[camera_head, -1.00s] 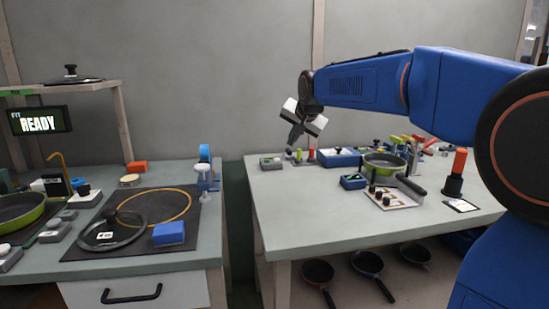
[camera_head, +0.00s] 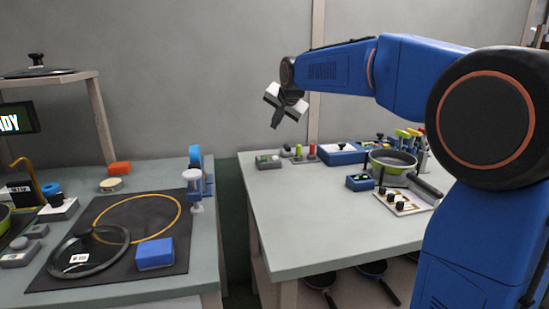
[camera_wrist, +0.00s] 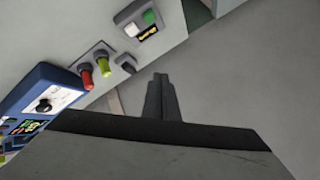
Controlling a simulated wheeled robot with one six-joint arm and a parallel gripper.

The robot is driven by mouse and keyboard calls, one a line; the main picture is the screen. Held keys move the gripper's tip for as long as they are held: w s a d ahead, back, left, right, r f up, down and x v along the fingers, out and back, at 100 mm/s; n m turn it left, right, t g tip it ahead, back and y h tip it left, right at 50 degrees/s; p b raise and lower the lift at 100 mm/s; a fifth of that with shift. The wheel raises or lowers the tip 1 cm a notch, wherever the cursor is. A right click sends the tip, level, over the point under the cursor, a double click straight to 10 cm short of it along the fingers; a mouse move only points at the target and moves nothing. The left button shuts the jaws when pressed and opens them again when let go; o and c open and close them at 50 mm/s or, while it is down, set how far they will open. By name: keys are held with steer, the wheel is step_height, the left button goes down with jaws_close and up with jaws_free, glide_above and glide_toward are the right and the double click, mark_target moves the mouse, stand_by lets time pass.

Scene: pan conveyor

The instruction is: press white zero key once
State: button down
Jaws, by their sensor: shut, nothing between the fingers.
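My gripper (camera_head: 276,120) is shut and empty, in the air above the back left corner of the right table. In the wrist view its fingers (camera_wrist: 161,80) are together, with nothing between them. A small grey box (camera_head: 268,163) stands on the table below it. In the wrist view this box shows a white key (camera_wrist: 132,29), a green key (camera_wrist: 150,16) and a small dark display with yellow marks. The gripper is apart from the box. I cannot read a zero on the white key.
A dark switch, a yellow-green knob (camera_wrist: 104,65) and a red knob (camera_wrist: 87,79) stand beside the box. A blue box (camera_head: 341,153) and a green pan (camera_head: 392,160) stand further right. The left table holds a glass lid (camera_head: 88,252) and a blue block (camera_head: 155,254).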

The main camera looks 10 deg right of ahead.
steer(key=shift+f, duration=4.4)
steer(key=shift+f, duration=0.2)
steer(key=shift+f, duration=0.2)
steer(key=shift+f, duration=0.45)
steer(key=shift+r, duration=0.9)
step_height(320, 180, up, 5)
